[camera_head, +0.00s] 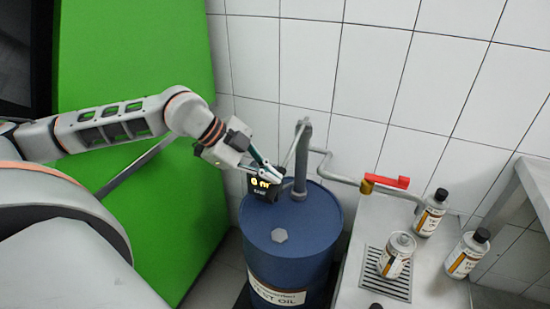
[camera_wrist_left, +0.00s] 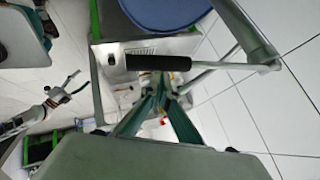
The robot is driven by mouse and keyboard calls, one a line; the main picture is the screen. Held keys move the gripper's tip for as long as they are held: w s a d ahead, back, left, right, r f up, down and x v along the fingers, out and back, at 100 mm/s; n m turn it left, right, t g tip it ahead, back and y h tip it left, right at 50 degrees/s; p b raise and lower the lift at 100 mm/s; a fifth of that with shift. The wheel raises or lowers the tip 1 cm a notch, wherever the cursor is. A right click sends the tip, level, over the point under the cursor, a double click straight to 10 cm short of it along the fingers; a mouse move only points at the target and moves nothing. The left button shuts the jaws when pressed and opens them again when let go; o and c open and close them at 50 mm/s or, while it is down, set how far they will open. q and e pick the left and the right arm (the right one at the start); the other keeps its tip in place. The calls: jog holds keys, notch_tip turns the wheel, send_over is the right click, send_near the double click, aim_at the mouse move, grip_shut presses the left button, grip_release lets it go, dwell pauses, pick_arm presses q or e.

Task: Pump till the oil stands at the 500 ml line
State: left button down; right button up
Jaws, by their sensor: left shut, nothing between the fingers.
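The blue oil drum (camera_head: 285,240) stands left of the steel bench, with the grey hand pump (camera_head: 302,160) on its lid. A small black display (camera_head: 264,187) with yellow characters sits beside the pump; it seems to begin with 0. My left gripper (camera_head: 277,178) is shut and empty, close to the pump. In the left wrist view, the pump lever's black grip (camera_wrist_left: 158,62) lies just beyond the closed fingertips (camera_wrist_left: 157,80); contact is unclear. An uncapped bottle (camera_head: 394,262) stands on the drain grate; its oil level cannot be seen. My right gripper (camera_wrist_left: 72,84) appears open, far from the pump.
The outlet pipe (camera_head: 335,172) runs right to a brass valve (camera_head: 367,187) with a red lever (camera_head: 392,181). A green panel (camera_head: 140,190) is behind my left arm. White tiled wall closes the back.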

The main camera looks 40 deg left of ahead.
pick_arm(q)
jog(key=shift+s+f+b, duration=0.1)
jog(key=shift+f+b, duration=0.2)
jog(key=shift+f, duration=0.45)
pick_arm(e)
jog(key=shift+w+f, duration=0.1)
jog(key=shift+f, duration=0.15)
dwell(0.3)
dwell(0.6)
pick_arm(q)
jog(key=shift+w+r+p, duration=0.15)
jog(key=shift+r+p, duration=0.15)
jog(key=shift+r, duration=0.65)
jog(key=shift+w+r+p, duration=0.1)
jog(key=shift+r+p, duration=0.2)
jog(key=shift+r, duration=0.65)
jog(key=shift+w+a+r+p, duration=0.15)
jog(key=shift+r+p, duration=0.55)
jog(key=shift+r, duration=0.9)
notch_tip(320, 180, up, 3)
jog(key=shift+w+r+p, duration=0.15)
jog(key=shift+p, duration=0.9)
pick_arm(e)
notch_tip(320, 180, up, 7)
jog(key=w, duration=0.2)
jog(key=shift+t, duration=0.3)
jog(key=shift+f, duration=0.15)
